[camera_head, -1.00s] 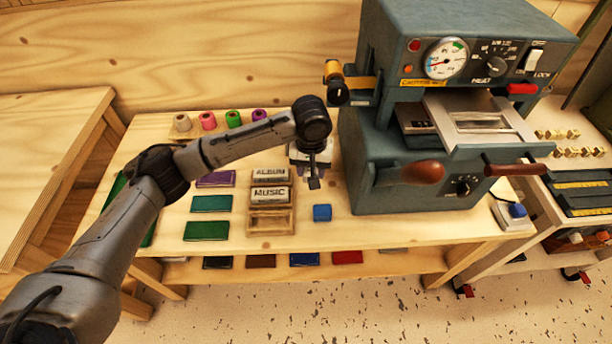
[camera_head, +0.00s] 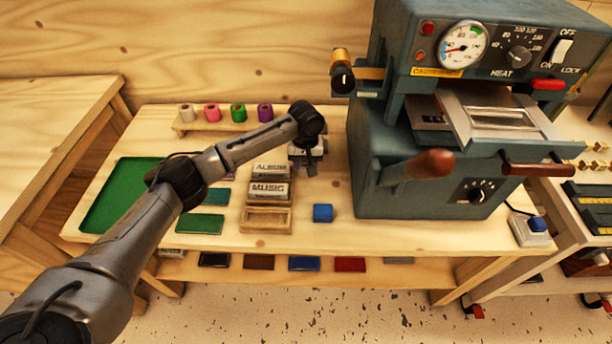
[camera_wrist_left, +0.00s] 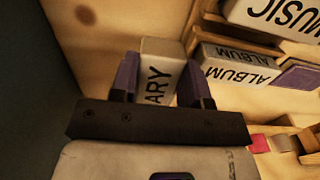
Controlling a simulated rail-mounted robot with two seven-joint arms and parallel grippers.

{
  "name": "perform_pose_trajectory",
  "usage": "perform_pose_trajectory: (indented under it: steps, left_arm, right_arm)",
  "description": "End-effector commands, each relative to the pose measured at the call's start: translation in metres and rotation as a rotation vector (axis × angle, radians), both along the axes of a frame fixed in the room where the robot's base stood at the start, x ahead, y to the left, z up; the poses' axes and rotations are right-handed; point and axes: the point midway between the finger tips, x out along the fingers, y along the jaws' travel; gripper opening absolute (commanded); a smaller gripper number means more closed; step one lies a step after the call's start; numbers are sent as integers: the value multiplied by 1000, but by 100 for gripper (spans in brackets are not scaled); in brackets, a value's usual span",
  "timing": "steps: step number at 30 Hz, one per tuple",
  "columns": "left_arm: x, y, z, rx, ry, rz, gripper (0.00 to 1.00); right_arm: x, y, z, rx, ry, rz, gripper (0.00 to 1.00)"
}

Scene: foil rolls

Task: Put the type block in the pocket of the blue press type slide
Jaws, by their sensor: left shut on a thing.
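My left gripper (camera_head: 308,165) is between the wooden type rack and the blue press (camera_head: 400,150), above the table. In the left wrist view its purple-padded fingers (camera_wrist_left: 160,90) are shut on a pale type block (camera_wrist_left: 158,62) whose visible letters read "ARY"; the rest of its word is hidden. In the head view this block is too small and covered to make out. The press's type slide (camera_head: 462,118) is a metal plate with a rectangular pocket (camera_head: 500,121), at the right of the gripper. No block shows in the pocket. My right gripper is not in view.
The wooden rack (camera_head: 266,228) holds ALBUM (camera_head: 270,171) and MUSIC (camera_head: 269,190) blocks; its front slot is empty. Foil rolls (camera_head: 238,112) stand behind. The press's wooden-handled levers (camera_head: 432,164) stick out below the slide.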

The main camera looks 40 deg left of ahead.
Motion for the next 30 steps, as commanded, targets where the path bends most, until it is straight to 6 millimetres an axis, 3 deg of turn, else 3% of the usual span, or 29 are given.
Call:
perform_pose_trajectory:
  steps: [12,26,27,30]
  left_arm:
    - [1,0,-47,-1,-2,0,8]
    - [0,-1,-50,-2,-3,0,8]
    - [0,0,-51,-1,-2,0,46]
    - [0,0,-51,-1,-2,0,53]
  right_arm:
    - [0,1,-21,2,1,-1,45]
    - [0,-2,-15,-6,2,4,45]
    - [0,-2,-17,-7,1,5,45]
    - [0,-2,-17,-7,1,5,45]
